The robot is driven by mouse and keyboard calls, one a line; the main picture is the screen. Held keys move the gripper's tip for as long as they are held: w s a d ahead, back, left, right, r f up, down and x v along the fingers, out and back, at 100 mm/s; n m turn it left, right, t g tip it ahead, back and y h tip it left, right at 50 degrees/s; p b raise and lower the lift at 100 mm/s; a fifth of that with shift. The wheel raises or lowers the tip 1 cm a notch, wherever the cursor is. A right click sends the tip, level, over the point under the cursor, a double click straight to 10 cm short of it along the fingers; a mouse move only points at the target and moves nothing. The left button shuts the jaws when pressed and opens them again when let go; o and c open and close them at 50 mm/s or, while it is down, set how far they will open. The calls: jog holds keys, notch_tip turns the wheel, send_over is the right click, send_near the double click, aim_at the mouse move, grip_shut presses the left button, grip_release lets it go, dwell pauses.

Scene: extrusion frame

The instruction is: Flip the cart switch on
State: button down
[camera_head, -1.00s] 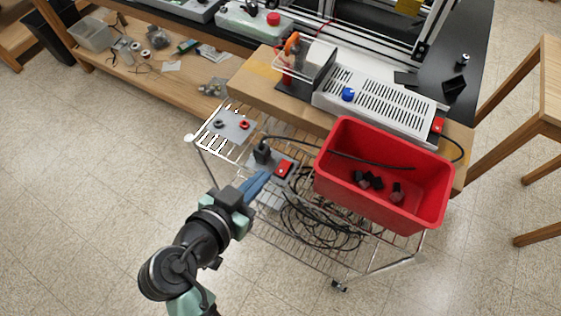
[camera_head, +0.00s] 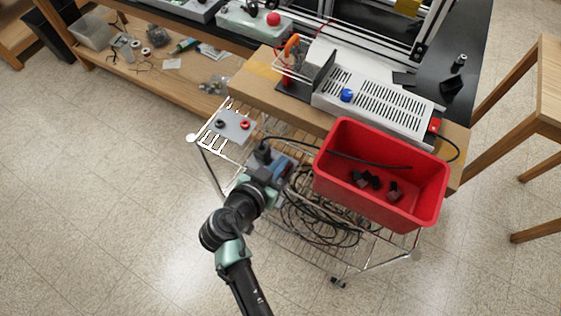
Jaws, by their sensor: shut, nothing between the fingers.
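The wire cart (camera_head: 205,165) stands below the wooden bench. A grey switch box (camera_head: 288,158) lies on its rack, left of the red bin. Its red switch is almost fully hidden behind my gripper, so I cannot tell its position.
A red bin (camera_head: 430,193) with dark pieces stands right of my gripper. Coiled black cables (camera_head: 315,225) lie on the rack below. Open floor lies left.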

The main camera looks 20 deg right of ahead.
jog(key=shift+d+p, duration=0.1)
jog(key=shift+p, duration=0.2)
jog(key=shift+f+g+y, duration=0.2)
jog(key=shift+g+y, duration=0.1)
jog(key=shift+w+d, duration=0.1)
jog(key=shift+w, duration=0.05)
jog(key=shift+w+d+r, duration=0.25)
jog(key=shift+w+d, duration=0.1)
jog(key=shift+d, duration=0.15)
jog(key=shift+r, duration=0.15)
